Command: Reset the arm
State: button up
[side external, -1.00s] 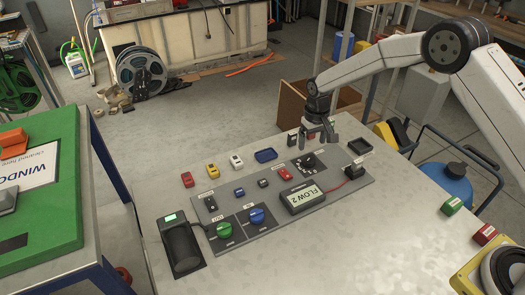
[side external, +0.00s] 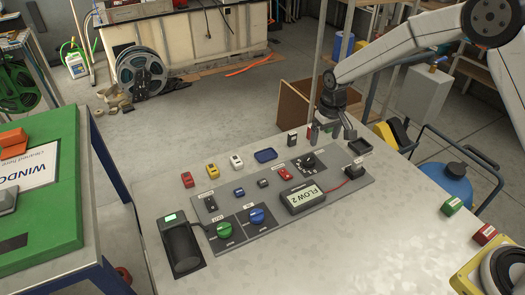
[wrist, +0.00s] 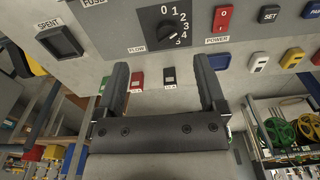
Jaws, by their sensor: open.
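Past the fingers stand a small red item (wrist: 138,79) and a small black item (wrist: 170,77), each with a white label, apart from the fingers.
Red (side external: 187,180), yellow (side external: 213,171) and white (side external: 237,162) small items and a blue tray (side external: 265,155) line the table's back. A black device (side external: 181,247) stands front left. A blue tank (side external: 452,181) stands beyond the right edge.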

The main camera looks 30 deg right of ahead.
jog(key=s+d+r+t, duration=0.1)
jog(key=s+r, duration=0.1)
jog(key=s, duration=0.9)
jog(key=s+r+t, duration=0.1)
jog(key=s+r, duration=0.2)
jog(key=s, duration=0.9)
jog(key=shift+d+r+n, duration=0.3)
jog(key=shift+d, duration=0.1)
